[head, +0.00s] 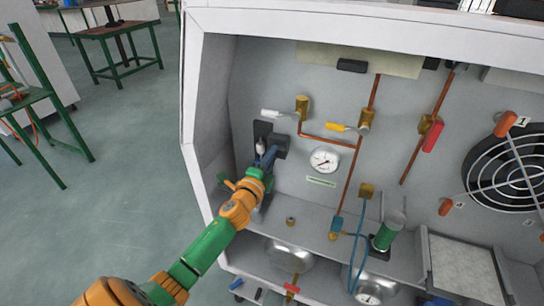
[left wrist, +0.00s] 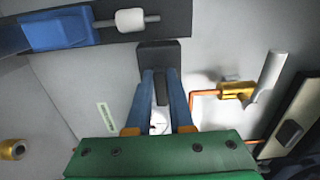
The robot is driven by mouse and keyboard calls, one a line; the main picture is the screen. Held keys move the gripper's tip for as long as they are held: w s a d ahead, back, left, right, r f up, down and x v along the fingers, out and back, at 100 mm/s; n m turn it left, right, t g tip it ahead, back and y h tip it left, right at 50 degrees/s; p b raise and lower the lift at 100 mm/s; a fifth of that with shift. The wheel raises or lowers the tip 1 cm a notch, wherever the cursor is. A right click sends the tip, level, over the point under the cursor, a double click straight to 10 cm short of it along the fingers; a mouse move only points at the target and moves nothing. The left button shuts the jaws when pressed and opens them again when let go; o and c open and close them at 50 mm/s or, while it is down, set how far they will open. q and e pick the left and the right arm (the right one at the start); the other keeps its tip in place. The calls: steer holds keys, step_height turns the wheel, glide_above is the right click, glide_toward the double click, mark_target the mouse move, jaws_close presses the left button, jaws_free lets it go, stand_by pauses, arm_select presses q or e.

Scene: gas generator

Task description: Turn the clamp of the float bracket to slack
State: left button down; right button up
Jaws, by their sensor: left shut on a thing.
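The float bracket is a dark upright plate on the back wall of the cabinet, in the head view (head: 262,130) and across the top of the left wrist view (left wrist: 90,30). It carries a blue block (left wrist: 58,30) and a rod with a white float (left wrist: 130,20). The black clamp (head: 281,146) sticks out beside the plate; in the left wrist view (left wrist: 158,53) its narrow part runs between my fingers. My left gripper (head: 262,166) is shut on this part, with one blue finger on each side (left wrist: 163,90). My right gripper is not in view.
A white-handled valve (head: 280,113) and a yellow-handled valve (head: 345,127) sit right of the bracket, with copper pipes. A round gauge (head: 324,160) is below them. The cabinet's left side wall (head: 207,110) stands close to my left arm.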

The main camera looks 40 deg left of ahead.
arm_select(q)
steer(key=c, duration=0.8)
jaws_free()
steer(key=v, duration=0.7)
steer(key=shift+p, duration=0.35)
steer(key=shift+s, duration=0.1)
